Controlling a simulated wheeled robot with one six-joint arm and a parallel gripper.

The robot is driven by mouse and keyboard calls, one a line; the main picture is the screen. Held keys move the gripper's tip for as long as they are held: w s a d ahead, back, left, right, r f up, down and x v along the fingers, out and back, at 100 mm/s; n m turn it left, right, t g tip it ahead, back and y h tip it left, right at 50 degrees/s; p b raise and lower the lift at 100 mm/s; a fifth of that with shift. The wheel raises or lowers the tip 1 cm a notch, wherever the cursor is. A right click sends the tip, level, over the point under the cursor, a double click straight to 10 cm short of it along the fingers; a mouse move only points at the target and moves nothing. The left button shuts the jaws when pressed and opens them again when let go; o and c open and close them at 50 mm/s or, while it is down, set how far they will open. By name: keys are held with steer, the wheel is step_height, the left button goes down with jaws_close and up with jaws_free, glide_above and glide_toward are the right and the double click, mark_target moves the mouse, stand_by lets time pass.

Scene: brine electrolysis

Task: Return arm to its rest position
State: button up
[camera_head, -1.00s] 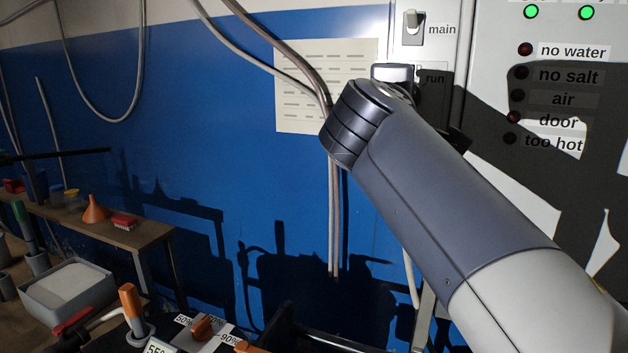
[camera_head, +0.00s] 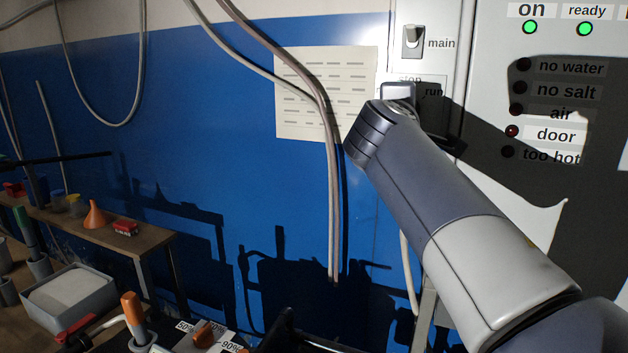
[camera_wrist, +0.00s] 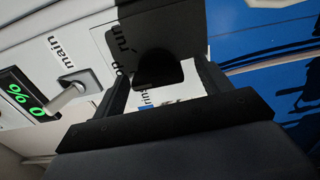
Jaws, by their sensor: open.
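My arm reaches up and leftward across the head view toward the grey control cabinet (camera_head: 466,110). In that view the arm's end mostly hides my gripper at the run switch label (camera_head: 433,90). In the wrist view, my open gripper (camera_wrist: 162,80) has its two dark fingers apart, facing the cabinet. A dark shape, perhaps the run switch's knob or a shadow, shows between them; I cannot tell whether they touch anything. The labels "run" and "rinse" show partly around it. I see no held object.
The main switch (camera_head: 413,42) is beside the gripper, its lever up. Two green lamps (camera_head: 530,27) are lit. Cables (camera_head: 331,190) hang left of the arm on the blue wall. A bench (camera_head: 150,236) holds an orange funnel (camera_head: 95,215). A grey tray (camera_head: 72,300) stands lower left.

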steer(key=s+a+n+p, duration=0.4)
steer(key=s+n+p, duration=0.3)
steer(key=s+n, duration=0.2)
steer(key=shift+s+r, duration=0.15)
steer(key=shift+s, duration=0.45)
stand_by(0.5)
steer(key=shift+a, duration=0.1)
